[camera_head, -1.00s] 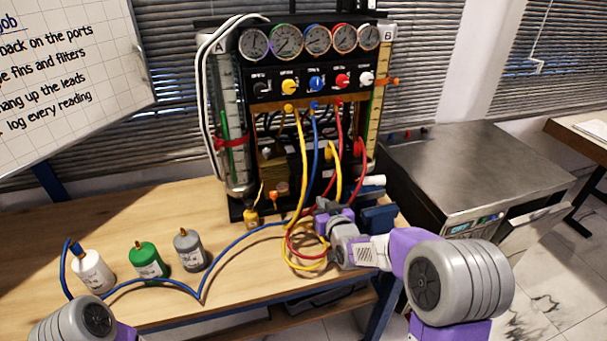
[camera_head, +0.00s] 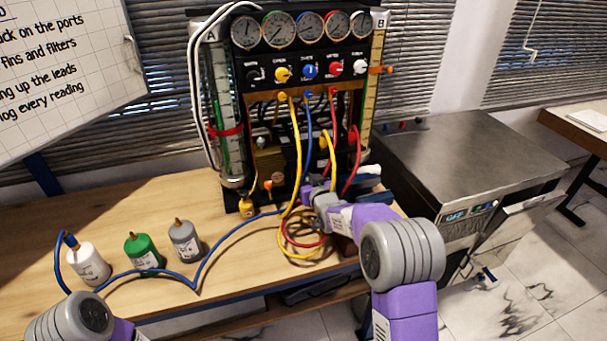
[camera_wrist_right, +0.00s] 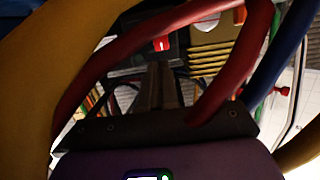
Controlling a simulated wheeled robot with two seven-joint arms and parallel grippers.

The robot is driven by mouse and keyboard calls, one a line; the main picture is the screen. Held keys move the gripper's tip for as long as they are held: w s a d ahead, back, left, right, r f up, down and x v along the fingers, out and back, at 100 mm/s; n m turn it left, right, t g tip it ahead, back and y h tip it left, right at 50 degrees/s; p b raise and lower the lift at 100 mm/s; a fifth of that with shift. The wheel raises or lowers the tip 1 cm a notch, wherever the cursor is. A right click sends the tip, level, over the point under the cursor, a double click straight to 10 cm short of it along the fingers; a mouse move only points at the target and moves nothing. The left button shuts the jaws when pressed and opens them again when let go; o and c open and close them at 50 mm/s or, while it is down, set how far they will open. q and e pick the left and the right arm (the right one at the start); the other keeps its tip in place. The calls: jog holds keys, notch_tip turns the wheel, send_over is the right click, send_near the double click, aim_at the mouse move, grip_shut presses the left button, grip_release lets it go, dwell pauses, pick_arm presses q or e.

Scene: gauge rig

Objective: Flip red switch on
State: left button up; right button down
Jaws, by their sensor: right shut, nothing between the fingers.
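A small red switch (camera_wrist_right: 162,43) with a white mark sits on a dark box in the right wrist view, just beyond my fingertips. In the head view I cannot pick it out behind the hoses. My right gripper (camera_wrist_right: 160,75) is shut and empty, pointing towards the switch with an apparent gap. In the head view my right gripper (camera_head: 308,190) is at the lower front of the gauge rig (camera_head: 300,90), among the hoses, its tips partly hidden. Only a rounded joint of my left arm shows at the lower left; its gripper is out of view.
A red hose (camera_wrist_right: 130,52) and a yellow hose (camera_wrist_right: 30,85) pass close around my right gripper. A blue hose (camera_head: 232,236) runs over the bench (camera_head: 120,208). White, green and grey bottles stand at left. A metal cabinet (camera_head: 455,150) stands at right.

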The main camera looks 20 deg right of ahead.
aim_at(301, 167)
jog(key=shift+b+x, duration=0.3)
jog(key=shift+x, duration=2.1)
jog(key=shift+d, duration=0.1)
